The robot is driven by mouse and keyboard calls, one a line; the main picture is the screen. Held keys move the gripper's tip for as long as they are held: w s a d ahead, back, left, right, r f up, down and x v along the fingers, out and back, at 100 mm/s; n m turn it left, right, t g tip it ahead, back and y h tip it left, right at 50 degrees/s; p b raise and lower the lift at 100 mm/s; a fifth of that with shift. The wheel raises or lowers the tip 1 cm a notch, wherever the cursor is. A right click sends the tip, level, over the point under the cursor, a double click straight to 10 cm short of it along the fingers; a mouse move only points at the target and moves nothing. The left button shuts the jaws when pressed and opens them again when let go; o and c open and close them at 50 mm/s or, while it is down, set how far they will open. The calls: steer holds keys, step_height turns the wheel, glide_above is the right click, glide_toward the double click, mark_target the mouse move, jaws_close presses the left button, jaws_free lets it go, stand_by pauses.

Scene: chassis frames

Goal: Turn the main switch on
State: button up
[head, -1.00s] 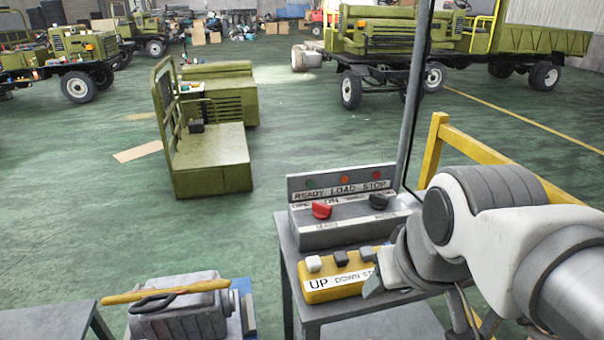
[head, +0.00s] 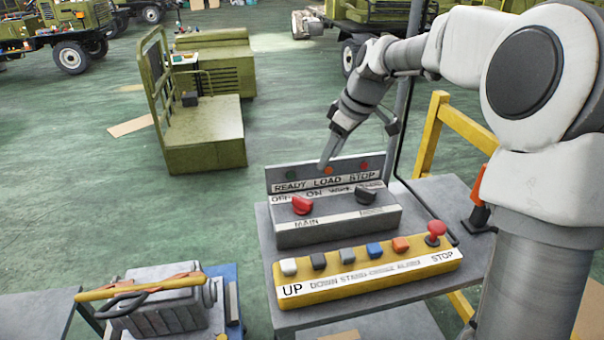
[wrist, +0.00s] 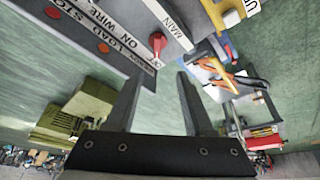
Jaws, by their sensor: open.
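The main switch is a red knob (head: 302,204) on the grey control box (head: 345,232), with OFF and ON lettered above it and MAIN below. Which mark it points to is not clear. The knob also shows in the wrist view (wrist: 158,44), just beyond my fingertips. My gripper (head: 360,146) is open and empty, above the box's upright back panel and to the right of the red knob. In the wrist view its two fingers (wrist: 156,80) stand apart with nothing between them.
A black knob (head: 367,195) sits right of the red one. In front is a yellow button box (head: 375,275) with several buttons and a red STOP mushroom. A grey pole and a yellow rail (head: 432,130) stand behind. A motor-like unit (head: 160,300) is at lower left.

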steer(key=w, duration=0.1)
glide_toward(303, 199)
steer(key=x, duration=0.9)
steer(key=shift+f, duration=0.1)
jaws_close()
